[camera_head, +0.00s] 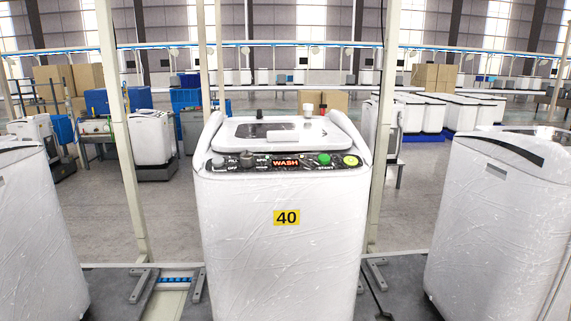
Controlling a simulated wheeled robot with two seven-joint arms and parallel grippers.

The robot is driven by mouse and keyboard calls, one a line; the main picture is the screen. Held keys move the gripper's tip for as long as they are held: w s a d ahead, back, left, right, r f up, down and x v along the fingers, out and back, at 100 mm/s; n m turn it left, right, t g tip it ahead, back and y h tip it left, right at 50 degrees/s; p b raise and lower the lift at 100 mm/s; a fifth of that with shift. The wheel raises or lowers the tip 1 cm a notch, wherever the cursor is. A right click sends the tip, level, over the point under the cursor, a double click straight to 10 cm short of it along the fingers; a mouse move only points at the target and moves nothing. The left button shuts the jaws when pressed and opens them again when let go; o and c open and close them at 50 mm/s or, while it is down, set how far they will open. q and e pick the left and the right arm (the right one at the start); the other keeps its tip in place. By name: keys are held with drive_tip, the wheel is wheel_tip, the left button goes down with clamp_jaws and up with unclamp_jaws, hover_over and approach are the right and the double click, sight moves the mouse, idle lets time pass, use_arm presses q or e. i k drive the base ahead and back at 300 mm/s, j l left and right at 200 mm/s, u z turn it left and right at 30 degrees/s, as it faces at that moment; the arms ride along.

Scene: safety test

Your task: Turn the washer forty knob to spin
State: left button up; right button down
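A white top-loading washer (278,235) stands straight ahead, with a yellow label reading 40 (286,217) on its front. Its black control panel (230,163) runs along the front top edge. A dark round knob (246,158) sits on the left part of the panel, among small white markings that are too small to read fully. A lit display (286,162) reads WASH in red. A green button (324,159) marked START and a yellow-green round button (351,160) are on the right. The lid looks closed. Neither of my grippers is in view.
Another white washer (500,220) stands at the right and one (35,235) at the left, with gaps between. Pale upright posts (122,130) rise behind the machines. Further white machines, blue bins and cardboard boxes (432,77) fill the hall behind.

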sight(247, 159)
drive_tip(key=l+u, duration=0.2)
drive_tip(key=l, duration=0.35)
drive_tip(key=l+u, duration=0.2)
drive_tip(key=l, duration=0.4)
drive_tip(key=l+u, duration=0.2)
drive_tip(key=l, duration=0.35)
drive_tip(key=k+l+u, duration=0.2)
drive_tip(key=l, duration=0.35)
drive_tip(key=l+u, duration=0.2)
drive_tip(key=l, duration=0.4)
drive_tip(key=k, duration=0.05)
